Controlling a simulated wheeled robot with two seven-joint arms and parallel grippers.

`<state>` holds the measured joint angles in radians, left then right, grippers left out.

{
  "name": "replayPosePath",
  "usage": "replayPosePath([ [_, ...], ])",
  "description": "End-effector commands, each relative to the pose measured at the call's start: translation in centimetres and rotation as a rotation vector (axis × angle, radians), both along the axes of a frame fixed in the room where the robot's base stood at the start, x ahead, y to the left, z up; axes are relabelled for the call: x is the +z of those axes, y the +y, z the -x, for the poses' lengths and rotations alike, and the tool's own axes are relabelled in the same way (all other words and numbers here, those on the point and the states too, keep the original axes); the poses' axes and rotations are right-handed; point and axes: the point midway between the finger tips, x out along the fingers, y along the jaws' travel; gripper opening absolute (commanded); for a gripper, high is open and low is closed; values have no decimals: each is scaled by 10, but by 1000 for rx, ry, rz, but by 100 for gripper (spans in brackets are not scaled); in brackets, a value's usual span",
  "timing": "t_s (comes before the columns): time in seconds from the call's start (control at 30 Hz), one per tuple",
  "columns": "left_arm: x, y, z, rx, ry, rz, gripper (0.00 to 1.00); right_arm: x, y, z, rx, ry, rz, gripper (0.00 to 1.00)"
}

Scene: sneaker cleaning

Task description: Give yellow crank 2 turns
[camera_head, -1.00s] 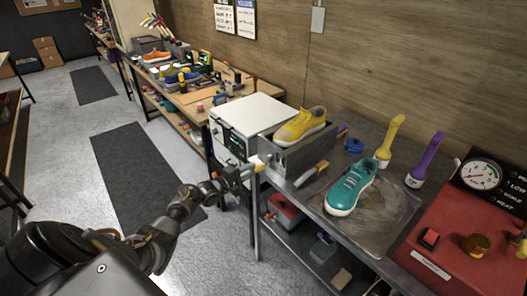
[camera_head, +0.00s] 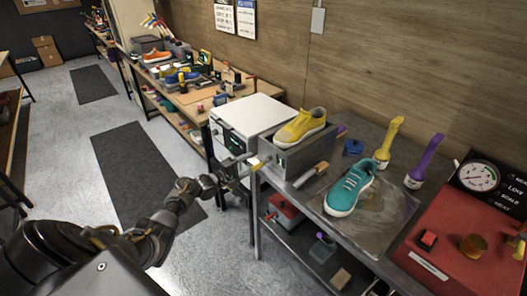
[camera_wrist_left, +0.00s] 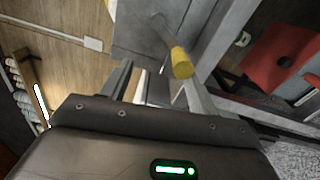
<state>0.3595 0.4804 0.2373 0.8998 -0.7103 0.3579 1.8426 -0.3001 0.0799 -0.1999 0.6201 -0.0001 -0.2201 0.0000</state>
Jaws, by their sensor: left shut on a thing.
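The yellow crank handle (camera_head: 256,164) sticks out from the front of the grey metal box (camera_head: 306,156) at the near left corner of the metal table. It also shows in the left wrist view (camera_wrist_left: 182,63), on a thin metal rod. My left gripper (camera_head: 246,161) reaches it from the left and is shut on it, though its fingers look spread around it in the wrist view. A yellow sneaker (camera_head: 300,126) sits on top of the grey box. My right gripper is not in view.
A white-topped machine (camera_head: 250,114) stands left of the box. Yellow (camera_head: 389,142) and purple (camera_head: 425,161) brushes and a red gauge unit (camera_head: 465,255) stand farther right.

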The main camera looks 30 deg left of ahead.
Motion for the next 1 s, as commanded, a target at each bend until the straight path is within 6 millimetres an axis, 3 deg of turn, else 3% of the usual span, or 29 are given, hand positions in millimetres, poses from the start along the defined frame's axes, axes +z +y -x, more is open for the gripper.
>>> replayPosePath([
  [0.03, 11, 0, -3, -5, -16, 3, 55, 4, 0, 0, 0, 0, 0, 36],
  [0.17, 12, 0, -3, -6, -16, 4, 60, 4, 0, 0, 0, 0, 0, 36],
  [0.47, 15, 0, -3, -6, -15, 5, 62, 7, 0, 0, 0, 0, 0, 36],
  [0.57, 21, 1, -3, -7, -15, 5, 67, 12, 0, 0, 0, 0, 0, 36],
  [0.8, 30, 2, -4, -7, -16, 5, 89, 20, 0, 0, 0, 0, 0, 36],
  [1.0, 29, 1, -4, -8, -16, 6, 93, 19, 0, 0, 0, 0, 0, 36],
])
